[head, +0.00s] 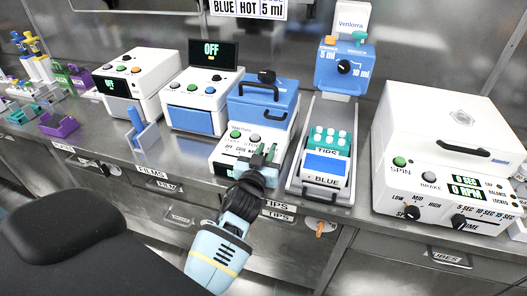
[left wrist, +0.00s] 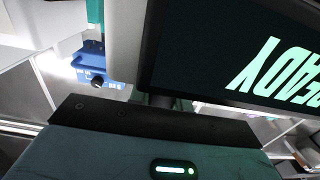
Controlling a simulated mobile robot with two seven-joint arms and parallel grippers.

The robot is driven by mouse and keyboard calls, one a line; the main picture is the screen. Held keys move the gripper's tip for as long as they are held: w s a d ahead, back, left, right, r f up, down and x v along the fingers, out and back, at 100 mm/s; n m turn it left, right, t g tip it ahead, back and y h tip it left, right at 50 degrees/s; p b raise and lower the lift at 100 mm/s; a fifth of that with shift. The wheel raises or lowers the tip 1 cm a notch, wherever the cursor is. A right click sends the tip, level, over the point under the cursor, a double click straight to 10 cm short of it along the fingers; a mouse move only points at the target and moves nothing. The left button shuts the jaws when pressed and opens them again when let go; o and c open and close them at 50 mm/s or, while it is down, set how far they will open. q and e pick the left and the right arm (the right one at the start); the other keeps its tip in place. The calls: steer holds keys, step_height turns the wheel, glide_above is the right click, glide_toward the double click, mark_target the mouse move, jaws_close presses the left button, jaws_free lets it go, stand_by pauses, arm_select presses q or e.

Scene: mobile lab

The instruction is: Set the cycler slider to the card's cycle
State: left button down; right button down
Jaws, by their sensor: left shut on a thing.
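The cycler (head: 224,149) is a white box with a blue handled lid (head: 262,105), in the middle of the bench in the head view. Green and grey buttons show on its front above a row of small labels. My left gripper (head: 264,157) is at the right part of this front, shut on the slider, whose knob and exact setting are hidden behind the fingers. A card (head: 247,9) at the top edge reads "BLUE HOT 5 ml". In the left wrist view a dark screen (left wrist: 215,60) reads "READY", turned over. My right gripper is out of view.
A slide-out bay with a teal tip rack (head: 330,138) and a "BLUE" screen stands close right of the cycler, below a blue dispenser (head: 345,68). A white centrifuge (head: 440,130) is farther right. Two white "OFF" devices (head: 201,98) stand left. A dark chair (head: 60,225) fills the lower left.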

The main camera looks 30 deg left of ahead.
arm_select(q)
steer(key=shift+d, duration=0.2)
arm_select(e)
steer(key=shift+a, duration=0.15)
arm_select(q)
steer(key=c, duration=1.3)
jaws_free()
steer(key=shift+s, duration=0.15)
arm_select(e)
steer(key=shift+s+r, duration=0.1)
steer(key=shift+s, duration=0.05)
